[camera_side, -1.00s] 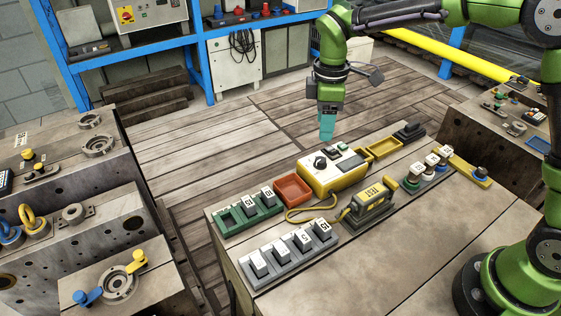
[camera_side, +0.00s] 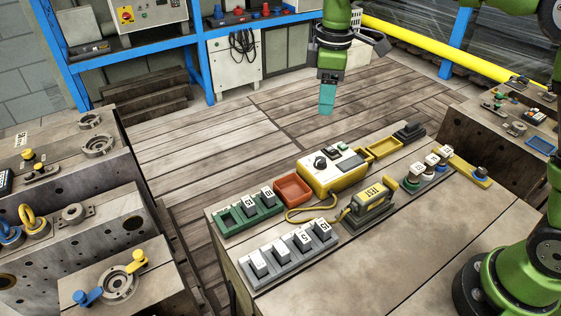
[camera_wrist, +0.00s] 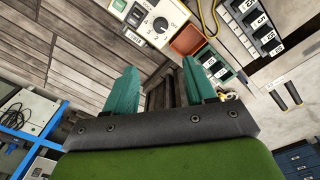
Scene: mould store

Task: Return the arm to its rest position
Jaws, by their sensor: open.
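My gripper (camera_side: 326,100) hangs from the green arm, high above the far edge of the worktable (camera_side: 290,277). Its teal fingers point down and touch nothing. In the wrist view the two teal fingers of my gripper (camera_wrist: 158,88) stand apart with nothing between them. The yellow and white instrument box (camera_side: 332,172) is on the table below and in front of the gripper. It also shows at the top of the wrist view (camera_wrist: 155,18).
A green rack (camera_side: 234,226) and a grey rack (camera_side: 262,284) hold marked blocks. An orange tray (camera_side: 292,189), a yellow tray (camera_side: 384,148) and a yellow handheld device (camera_side: 371,201) are also on the table. A yellow rail (camera_side: 440,56) runs behind. The space around the gripper is clear.

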